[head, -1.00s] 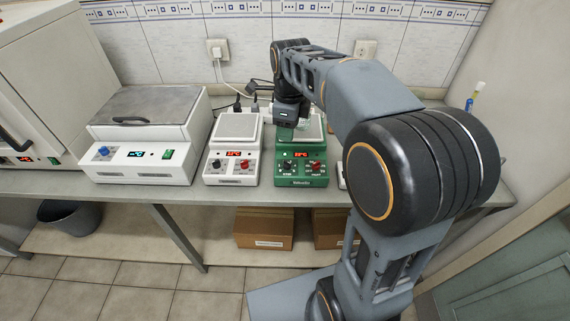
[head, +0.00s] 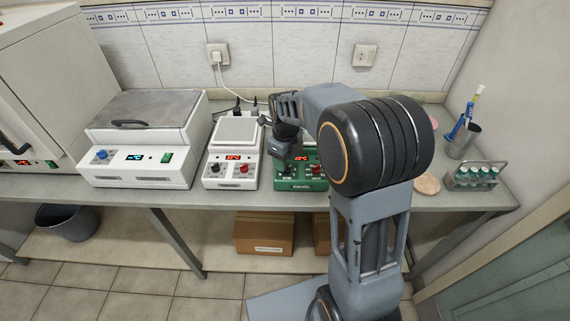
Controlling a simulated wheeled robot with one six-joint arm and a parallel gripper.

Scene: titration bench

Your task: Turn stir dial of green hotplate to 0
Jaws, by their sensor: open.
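The green hotplate (head: 299,185) stands on the bench, with a lit red display on its front panel. A black dial (head: 288,170) sits at the left of the panel and a red dial (head: 316,169) at the right. The labels and pointer marks are too small to read. My gripper (head: 284,158) is at the hotplate's left front, above the black dial, and is open. Its fingers are hard to make out, and I cannot tell whether they touch the dial. My arm hides most of the hotplate's top and right side.
A white hotplate (head: 232,160) stands close on the left, with a larger white bath (head: 139,160) beyond it. A tube rack (head: 474,176) and a dark cup (head: 463,143) stand at the right. The bench's front edge is just before the hotplates.

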